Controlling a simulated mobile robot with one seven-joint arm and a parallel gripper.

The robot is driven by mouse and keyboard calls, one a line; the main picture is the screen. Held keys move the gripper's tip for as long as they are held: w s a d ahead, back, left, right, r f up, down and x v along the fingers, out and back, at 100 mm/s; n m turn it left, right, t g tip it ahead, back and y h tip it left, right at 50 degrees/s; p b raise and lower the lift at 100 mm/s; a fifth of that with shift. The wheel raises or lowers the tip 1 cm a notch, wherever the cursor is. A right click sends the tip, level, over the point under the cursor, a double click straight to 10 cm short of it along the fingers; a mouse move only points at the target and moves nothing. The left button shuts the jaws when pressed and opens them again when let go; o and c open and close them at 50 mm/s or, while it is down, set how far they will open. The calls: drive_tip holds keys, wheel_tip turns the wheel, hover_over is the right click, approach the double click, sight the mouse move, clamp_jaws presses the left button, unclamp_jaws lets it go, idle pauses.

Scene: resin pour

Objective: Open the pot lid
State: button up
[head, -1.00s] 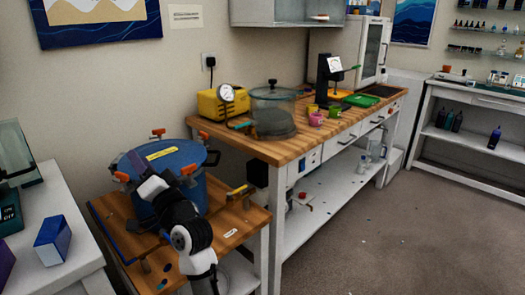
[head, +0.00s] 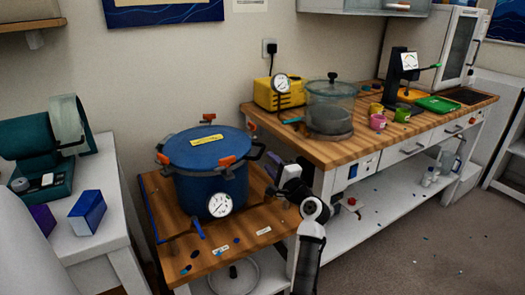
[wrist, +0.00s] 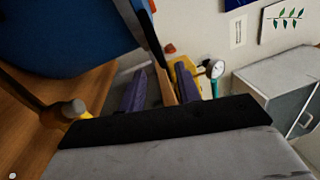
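The blue pot (head: 212,185) stands upright on a small wooden table, its dark-rimmed blue lid (head: 205,146) seated on top. Orange clamps (head: 227,161) sit around the rim, and a yellow label lies on the lid. A round white gauge (head: 220,204) is on the pot's front. A black handle (head: 257,151) sticks out at the right. My gripper (head: 276,181) is right of the pot, below lid height, its tips hard to see there.
The wooden table (head: 257,215) carries small loose parts. Right of it stands a longer bench (head: 345,148) with a glass vessel (head: 330,107), yellow box and coloured cups. A white table (head: 95,240) with a blue box is at left. A yellow-tipped fitting (wrist: 72,109) shows in the wrist view.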

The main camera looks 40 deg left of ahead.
sight(261, 150)
drive_tip(key=x, duration=0.7)
drive_tip(key=shift+p, duration=0.3)
drive_tip(key=shift+d, duration=0.1)
clamp_jaws()
